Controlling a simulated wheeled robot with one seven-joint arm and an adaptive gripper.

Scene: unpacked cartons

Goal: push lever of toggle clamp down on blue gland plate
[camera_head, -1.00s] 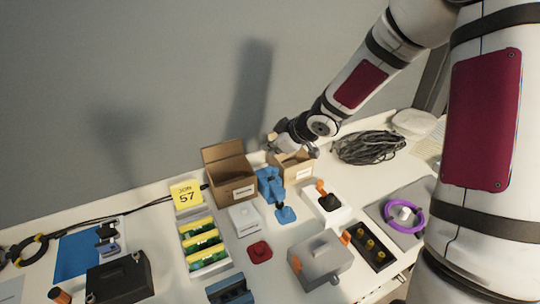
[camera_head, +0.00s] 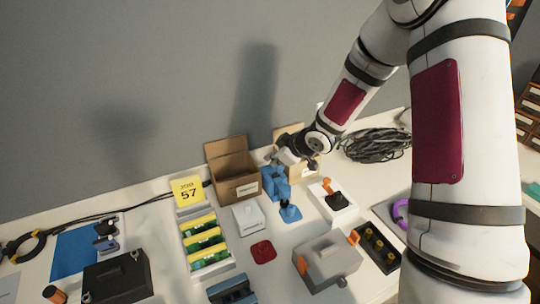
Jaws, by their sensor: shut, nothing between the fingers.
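A flat blue plate (camera_head: 72,254) lies at the far left of the table. A small grey-and-black clamp-like fitting (camera_head: 106,240) stands at its right edge; this looks like the toggle clamp, but its lever is too small to read clearly. My gripper (camera_head: 283,157) is far to the right of it, at the back of the table, above and behind a blue upright fixture (camera_head: 275,183). It is shut and empty. Its fingertips are small and hard to make out, and I cannot tell whether they touch anything.
An open carton (camera_head: 233,189) stands left of my gripper. A black box (camera_head: 118,279) sits in front of the blue plate. A tray of yellow-green parts (camera_head: 205,243), an orange-levered switch (camera_head: 329,188), a grey box (camera_head: 327,262) and coiled cable (camera_head: 375,145) also occupy the table.

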